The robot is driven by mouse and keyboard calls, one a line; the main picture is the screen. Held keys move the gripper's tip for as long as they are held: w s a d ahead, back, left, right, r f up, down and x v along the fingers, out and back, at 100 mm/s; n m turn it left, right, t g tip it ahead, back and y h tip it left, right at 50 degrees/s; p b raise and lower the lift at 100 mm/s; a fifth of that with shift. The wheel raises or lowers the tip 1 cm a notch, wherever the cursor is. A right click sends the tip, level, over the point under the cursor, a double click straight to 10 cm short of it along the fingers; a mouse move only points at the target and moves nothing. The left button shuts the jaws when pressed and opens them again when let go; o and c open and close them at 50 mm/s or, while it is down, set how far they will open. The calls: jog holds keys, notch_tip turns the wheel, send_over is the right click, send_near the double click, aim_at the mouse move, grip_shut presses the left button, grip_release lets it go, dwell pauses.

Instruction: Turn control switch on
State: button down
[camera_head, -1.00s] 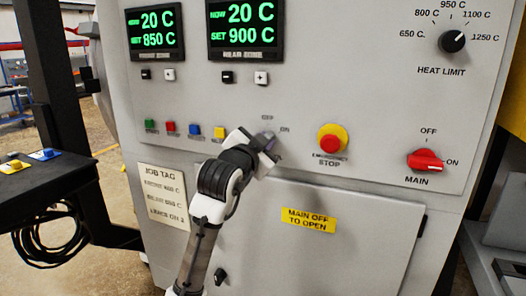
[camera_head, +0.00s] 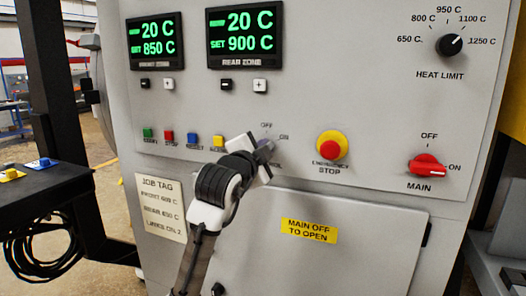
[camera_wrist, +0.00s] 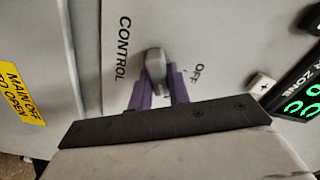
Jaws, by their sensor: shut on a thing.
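The control switch (camera_wrist: 155,66) is a small grey knob on the grey furnace panel, seen between my gripper's two purple fingers in the wrist view. My gripper (camera_wrist: 158,82) is shut on it. The "CONTROL" label lies left of the knob and "OFF" lies right of it in that view. In the head view my gripper (camera_head: 265,147) is at the panel just below the "OFF" label and left of "ON". There it mostly hides the knob and covers part of the "CONTROL" label. I cannot tell which mark the knob points at.
The red and yellow emergency stop (camera_head: 331,147) is close to the right of my gripper. The red main switch (camera_head: 427,165) is farther right. Several coloured buttons (camera_head: 192,138) are to the left. A panel door (camera_head: 365,250) with a yellow sign is below.

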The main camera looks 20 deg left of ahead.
jog(key=c, duration=1.3)
grip_release()
jog(key=s+b, duration=0.1)
jog(key=s, duration=0.6)
jog(key=s+b, duration=0.1)
jog(key=s, duration=0.5)
jog(key=shift+s+a, duration=0.2)
jog(key=shift+s, duration=0.2)
